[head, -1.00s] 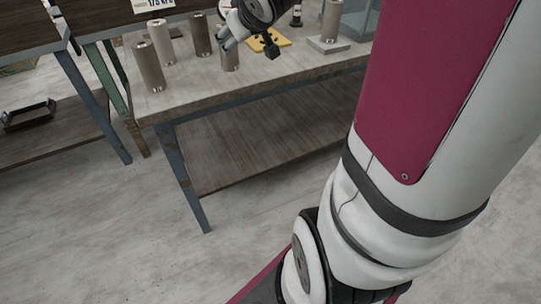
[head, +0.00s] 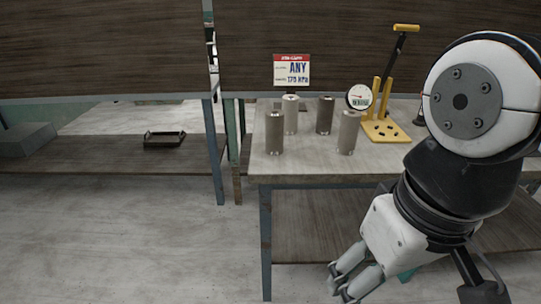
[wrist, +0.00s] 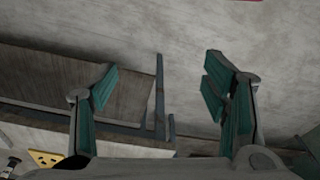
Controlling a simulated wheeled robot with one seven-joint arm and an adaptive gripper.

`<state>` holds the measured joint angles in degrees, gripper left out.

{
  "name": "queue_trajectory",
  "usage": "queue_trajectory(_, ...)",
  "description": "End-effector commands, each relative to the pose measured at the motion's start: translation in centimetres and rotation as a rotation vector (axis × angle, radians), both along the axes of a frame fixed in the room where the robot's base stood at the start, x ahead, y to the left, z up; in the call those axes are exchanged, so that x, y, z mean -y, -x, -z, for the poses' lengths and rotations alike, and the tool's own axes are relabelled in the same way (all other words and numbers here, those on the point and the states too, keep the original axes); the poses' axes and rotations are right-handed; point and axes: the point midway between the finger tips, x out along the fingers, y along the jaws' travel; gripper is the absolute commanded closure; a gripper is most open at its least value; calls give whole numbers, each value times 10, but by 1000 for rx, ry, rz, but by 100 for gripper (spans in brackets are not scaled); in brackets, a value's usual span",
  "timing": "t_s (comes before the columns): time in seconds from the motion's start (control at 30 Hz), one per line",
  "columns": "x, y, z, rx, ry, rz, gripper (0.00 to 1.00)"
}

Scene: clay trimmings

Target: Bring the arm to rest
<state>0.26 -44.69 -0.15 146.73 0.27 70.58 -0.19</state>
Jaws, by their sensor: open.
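My gripper (head: 350,279) is at the lower right of the head view, in front of the workbench (head: 262,175) and below the level of its top. Its fingers point down and to the left. In the wrist view my gripper (wrist: 160,90) shows two finger pads spread wide apart with nothing between them. Behind the gap are the bare floor and a bench's lower shelf (wrist: 85,80). The gripper is open and empty, and appears clear of the bench.
Several grey cylinders (head: 275,132) stand on the bench. A yellow lever stand (head: 386,130), a round gauge (head: 359,97) and a sign (head: 291,70) are there too. A dark tray (head: 165,139) lies on the left shelf. The floor (head: 130,250) at front left is clear.

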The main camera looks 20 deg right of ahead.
Motion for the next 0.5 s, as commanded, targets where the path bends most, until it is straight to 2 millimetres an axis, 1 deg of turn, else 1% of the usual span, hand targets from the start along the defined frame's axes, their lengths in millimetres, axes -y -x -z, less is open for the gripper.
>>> queue_trajectory(0.47, 1, -1, 0, 2, 2, 1, 32)
queue_trajectory(0.5, 1, 0, -10, 10, 2, 1, 32)
